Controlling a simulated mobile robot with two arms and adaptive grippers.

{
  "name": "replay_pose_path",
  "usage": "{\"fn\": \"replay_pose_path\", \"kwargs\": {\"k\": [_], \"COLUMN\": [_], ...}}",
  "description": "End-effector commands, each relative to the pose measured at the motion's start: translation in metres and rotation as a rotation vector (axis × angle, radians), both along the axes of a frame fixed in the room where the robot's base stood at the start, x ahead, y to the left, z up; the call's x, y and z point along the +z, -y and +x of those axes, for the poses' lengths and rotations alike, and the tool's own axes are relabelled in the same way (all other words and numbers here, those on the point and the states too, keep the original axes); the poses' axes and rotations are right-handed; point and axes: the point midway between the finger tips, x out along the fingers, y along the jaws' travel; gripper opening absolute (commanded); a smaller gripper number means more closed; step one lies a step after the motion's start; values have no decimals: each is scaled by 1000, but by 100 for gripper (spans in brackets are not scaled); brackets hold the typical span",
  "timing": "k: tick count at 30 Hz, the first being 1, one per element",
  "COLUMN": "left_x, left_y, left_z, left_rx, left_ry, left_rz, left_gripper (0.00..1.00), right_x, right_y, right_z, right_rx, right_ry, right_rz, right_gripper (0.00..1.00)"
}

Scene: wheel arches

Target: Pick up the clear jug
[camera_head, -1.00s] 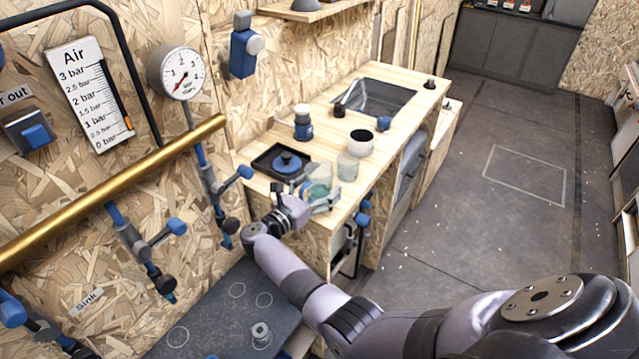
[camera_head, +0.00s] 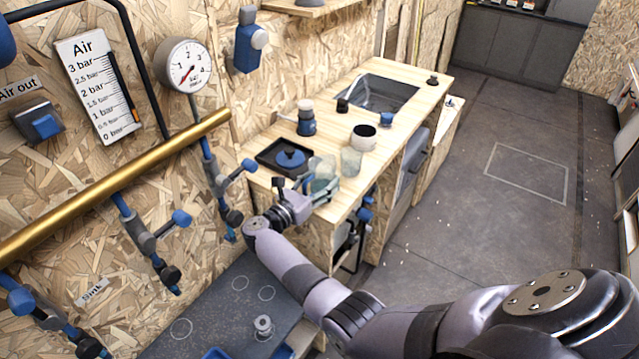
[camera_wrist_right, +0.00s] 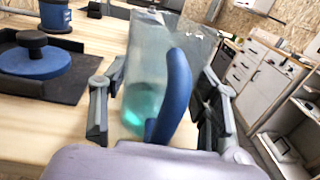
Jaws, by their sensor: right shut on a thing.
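The clear jug (camera_head: 323,182) stands near the front edge of the wooden counter in the head view, partly hidden by my right gripper. In the right wrist view the jug (camera_wrist_right: 147,62) fills the middle, see-through with a greenish tint low down, and its curved blue handle (camera_wrist_right: 178,88) faces the camera. My right gripper (camera_head: 308,186) is at the jug, with one finger on each side of it. In the wrist view the right gripper (camera_wrist_right: 160,108) is shut on the jug. I cannot tell whether the jug's base is off the counter. My left gripper is not in view.
Valves line the left wall.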

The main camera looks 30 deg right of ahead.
Motion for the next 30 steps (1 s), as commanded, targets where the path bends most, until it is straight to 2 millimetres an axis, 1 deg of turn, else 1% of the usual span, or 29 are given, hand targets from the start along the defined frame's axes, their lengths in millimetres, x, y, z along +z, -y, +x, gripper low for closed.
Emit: {"fn": "replay_pose_path", "kwargs": {"k": [8, 14, 17, 23, 30], "left_x": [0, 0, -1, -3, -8], "left_y": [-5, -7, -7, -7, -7], "left_z": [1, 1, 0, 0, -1], "left_rx": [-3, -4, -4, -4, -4], "left_ry": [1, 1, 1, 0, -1], "left_rz": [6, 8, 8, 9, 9], "left_gripper": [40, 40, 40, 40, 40], "right_x": [3, 12, 19, 41, 74], "right_y": [0, -1, -1, -1, -1], "right_z": [0, 1, 1, 0, 0], "right_rx": [0, 1, 1, 0, 0], "right_ry": [2, 3, 3, 4, 6], "right_rz": [0, 1, 2, 3, 2], "right_gripper": [24, 24, 24, 24, 24]}}
